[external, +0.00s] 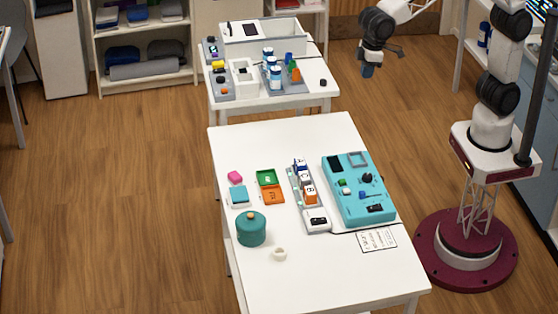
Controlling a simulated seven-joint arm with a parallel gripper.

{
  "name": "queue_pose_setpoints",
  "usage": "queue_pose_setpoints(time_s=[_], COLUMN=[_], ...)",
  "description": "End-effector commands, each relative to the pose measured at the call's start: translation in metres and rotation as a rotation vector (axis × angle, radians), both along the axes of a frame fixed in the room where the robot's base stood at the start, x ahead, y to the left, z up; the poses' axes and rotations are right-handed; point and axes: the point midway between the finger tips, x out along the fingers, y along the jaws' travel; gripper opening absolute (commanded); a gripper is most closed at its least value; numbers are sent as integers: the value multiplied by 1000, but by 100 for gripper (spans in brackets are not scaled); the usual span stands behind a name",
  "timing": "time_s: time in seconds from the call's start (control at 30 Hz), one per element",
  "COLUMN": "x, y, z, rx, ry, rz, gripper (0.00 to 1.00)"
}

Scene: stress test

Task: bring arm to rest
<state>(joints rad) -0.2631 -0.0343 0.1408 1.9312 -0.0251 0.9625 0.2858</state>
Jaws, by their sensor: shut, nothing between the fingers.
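My gripper (368,72) hangs at the top of the external view, to the right of the far table. It points down, is shut, and appears empty. It is over the floor area, clear of both tables as seen here. My arm comes from the round dark red base at the right, and part of it is cut off by the top edge.
The near white table (315,265) holds a teal box with parts (355,215), a teal lidded pot (251,229), green (267,177) and orange trays and several small items. The far table (250,104) holds bottles and bins. Shelves stand behind; open floor lies left.

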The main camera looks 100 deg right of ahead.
Motion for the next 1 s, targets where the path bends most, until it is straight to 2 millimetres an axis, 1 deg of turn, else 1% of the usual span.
queue_pose_setpoints(time_s=[0.03,0.1,0.3,0.53,0.77,1.0], x=[-12,-28,-73,-128,-184,-242], y=[-10,-23,-55,-88,-117,-142], z=[4,8,14,17,13,3], rx=[0,0,-1,-3,-6,-11], ry=[-5,-8,-20,-34,-48,-62], rz=[-2,-3,-4,-7,-8,-11], gripper=[0,0,0,0,0,0])
